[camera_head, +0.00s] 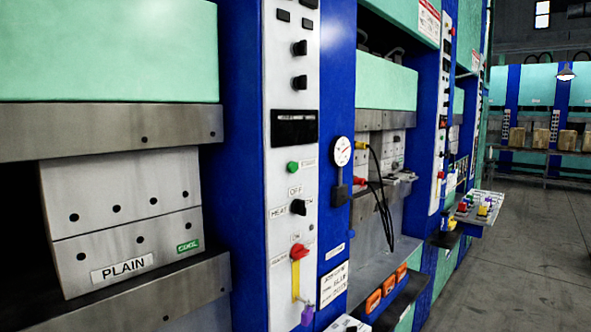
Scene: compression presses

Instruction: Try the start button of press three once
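A row of blue and green presses runs from the near left into the distance. The nearest control panel (280,217) is a tall pale strip on a blue column. A round green button (293,167) sits at its mid height, with a small label beside it that is too small to read surely. Lower still is a red handle (299,251) over a yellow strip, with a purple piece (307,316) at the bottom. I see no number marking press three. My gripper is not in view.
A PLAIN-labelled mould block (125,220) with a green tag sits in the near left press. A gauge (342,151) and dark cables (378,195) are right of the panel. A shelf with colourful pieces (480,207) juts into the aisle. The floor (530,260) at right is clear.

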